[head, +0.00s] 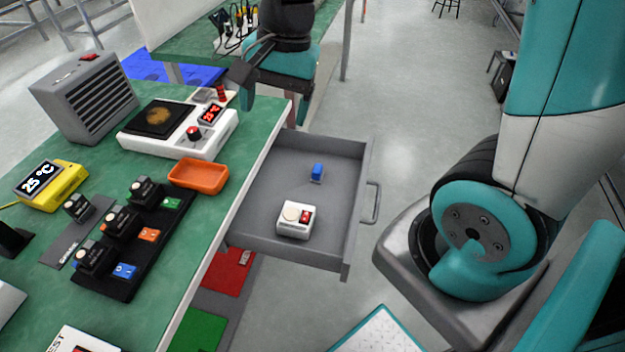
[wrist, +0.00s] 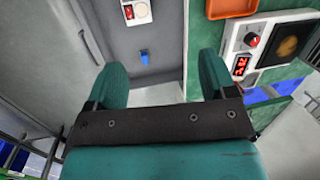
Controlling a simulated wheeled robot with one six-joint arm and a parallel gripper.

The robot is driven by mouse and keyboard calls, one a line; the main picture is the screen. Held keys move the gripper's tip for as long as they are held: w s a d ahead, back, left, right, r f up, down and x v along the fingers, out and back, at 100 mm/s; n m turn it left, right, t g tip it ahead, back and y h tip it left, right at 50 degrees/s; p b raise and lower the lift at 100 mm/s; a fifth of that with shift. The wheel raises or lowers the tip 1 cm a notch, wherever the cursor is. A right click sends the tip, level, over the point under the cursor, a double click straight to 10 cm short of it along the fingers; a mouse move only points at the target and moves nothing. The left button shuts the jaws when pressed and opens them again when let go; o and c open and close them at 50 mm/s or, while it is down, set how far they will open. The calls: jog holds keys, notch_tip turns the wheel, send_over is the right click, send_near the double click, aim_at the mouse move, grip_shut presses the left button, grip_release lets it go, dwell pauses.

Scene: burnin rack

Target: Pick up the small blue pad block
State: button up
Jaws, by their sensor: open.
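A small blue block (head: 317,172) lies in the open grey drawer (head: 268,245), toward its far side and apart from the walls. The same block shows in the wrist view (wrist: 145,56), between the two teal fingers in the picture and beyond their tips. My gripper (wrist: 160,66) is open and empty, with its fingers wide apart. In the head view my gripper is at the top, past the drawer's far end, and its fingertips are hard to make out.
A white device (head: 294,220) with a red switch shares the drawer. On the green bench beside it are an orange tray (head: 198,175), a white hotplate (head: 180,128) and a black rack (head: 118,240) of modules. The drawer handle (head: 372,202) sticks out to the right.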

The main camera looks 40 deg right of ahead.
jog(key=w+d+f+m+h+b, duration=0.1)
jog(key=w+d+f+m+b, duration=0.1)
jog(key=w+d+f+m, duration=0.55)
jog(key=m+h+b, duration=0.1)
jog(key=m+b, duration=0.1)
jog(key=m, duration=0.9)
send_near(315, 167)
jog(key=shift+g, duration=0.3)
jog(key=f, duration=0.5)
jog(key=shift+w+a+f+b, duration=0.25)
jog(key=shift+a+b, duration=0.05)
jog(key=shift+b, duration=0.1)
notch_tip(315, 167, down, 6)
jog(key=shift+d+r, duration=0.1)
jog(key=c, duration=1)
